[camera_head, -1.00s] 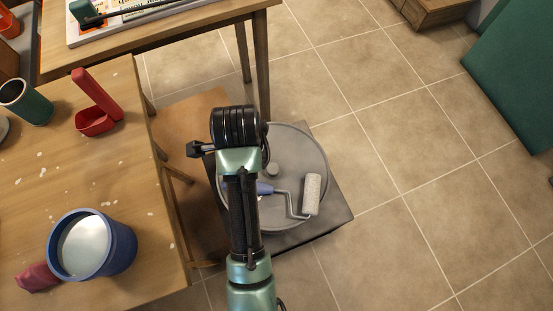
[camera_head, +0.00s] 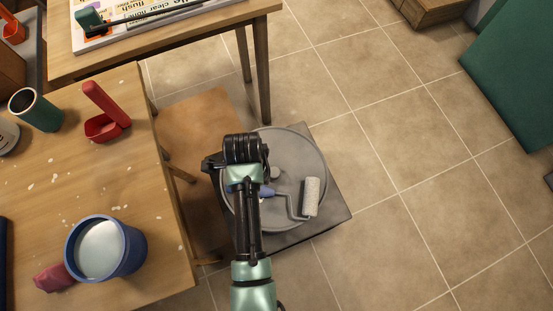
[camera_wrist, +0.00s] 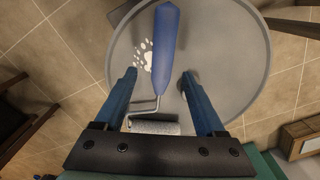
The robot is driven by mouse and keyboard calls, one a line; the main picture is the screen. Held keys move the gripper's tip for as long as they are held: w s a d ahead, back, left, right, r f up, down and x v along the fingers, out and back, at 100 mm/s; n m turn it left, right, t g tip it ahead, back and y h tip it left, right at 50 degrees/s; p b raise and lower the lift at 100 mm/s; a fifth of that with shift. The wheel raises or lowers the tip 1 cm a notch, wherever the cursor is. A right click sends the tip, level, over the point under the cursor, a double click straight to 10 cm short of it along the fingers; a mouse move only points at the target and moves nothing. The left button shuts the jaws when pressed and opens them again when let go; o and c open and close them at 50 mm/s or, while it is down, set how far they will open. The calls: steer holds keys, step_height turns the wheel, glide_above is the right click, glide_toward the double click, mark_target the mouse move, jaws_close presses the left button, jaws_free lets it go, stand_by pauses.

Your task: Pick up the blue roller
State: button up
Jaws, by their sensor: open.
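The blue roller (camera_head: 312,197) lies on a round grey lid or tray (camera_head: 292,150). In the head view its pale cylinder is at the right and its blue handle is partly hidden by my arm. In the wrist view the blue handle (camera_wrist: 166,50) runs upward, with the wire frame and pale cylinder (camera_wrist: 155,127) nearer the gripper's base. My gripper (camera_wrist: 160,77) is open, its two blue fingers on either side of the roller's lower handle and wire. Nothing is held. In the head view the fingertips are hidden beneath my wrist.
The round grey surface rests on a dark square base (camera_head: 325,220). A wooden table (camera_head: 40,190) at the left holds a blue bucket (camera_head: 130,255), a red holder (camera_head: 103,127) and a green cup (camera_head: 42,115). Another table (camera_head: 180,25) stands behind.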

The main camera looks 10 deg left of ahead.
mark_target(271, 195)
step_height(271, 195, down, 4)
steer(key=shift+w+f, duration=0.15)
steer(key=shift+f, duration=0.1)
jaws_close()
stand_by(0.3)
